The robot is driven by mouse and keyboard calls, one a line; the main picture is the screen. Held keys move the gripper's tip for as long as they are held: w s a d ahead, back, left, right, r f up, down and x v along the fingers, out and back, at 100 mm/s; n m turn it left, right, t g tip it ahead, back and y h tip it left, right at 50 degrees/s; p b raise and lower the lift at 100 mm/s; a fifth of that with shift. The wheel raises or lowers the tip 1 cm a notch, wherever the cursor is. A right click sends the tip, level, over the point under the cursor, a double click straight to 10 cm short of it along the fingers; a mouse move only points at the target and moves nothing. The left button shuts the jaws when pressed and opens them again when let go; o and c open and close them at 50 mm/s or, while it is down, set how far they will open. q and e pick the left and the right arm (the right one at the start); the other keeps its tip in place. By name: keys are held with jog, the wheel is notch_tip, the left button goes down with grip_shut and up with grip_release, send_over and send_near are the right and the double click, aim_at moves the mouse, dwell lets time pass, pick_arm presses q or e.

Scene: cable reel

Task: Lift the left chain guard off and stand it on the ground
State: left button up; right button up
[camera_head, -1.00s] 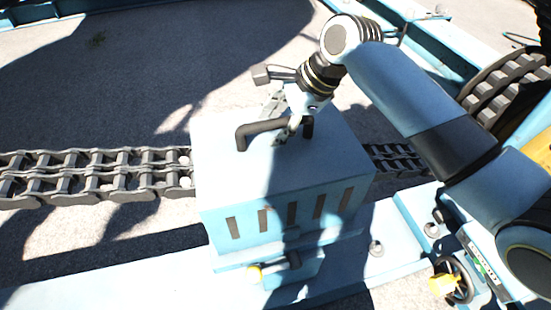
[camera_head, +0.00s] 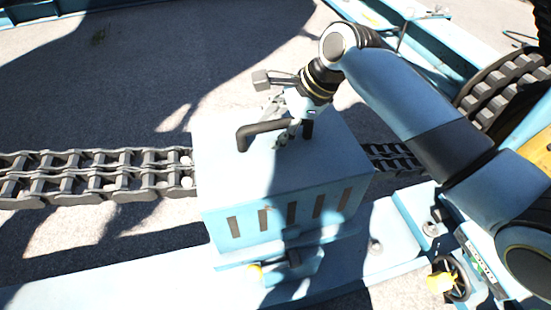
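The chain guard (camera_head: 240,182) is a light blue box with dark slots in its front face. It stands over the chain on the blue frame, with a dark bar handle (camera_head: 262,129) on its top. My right gripper (camera_head: 285,132) is at the right part of the handle, its fingers pointing down around or beside the bar. Whether the fingers are closed on the handle is too small to tell. My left gripper is not in view.
A heavy chain (camera_head: 95,175) runs out of the guard on both sides. A yellow-marked handwheel (camera_head: 458,282) is at the lower right. Open ground (camera_head: 130,85) lies behind the chain.

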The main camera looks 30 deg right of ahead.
grip_shut()
jog(key=shift+w+r, duration=0.1)
dwell(0.4)
jog(key=shift+b, duration=0.55)
notch_tip(320, 180, up, 11)
jog(key=p, duration=0.3)
jog(key=shift+f, duration=0.2)
jog(key=shift+p, duration=0.3)
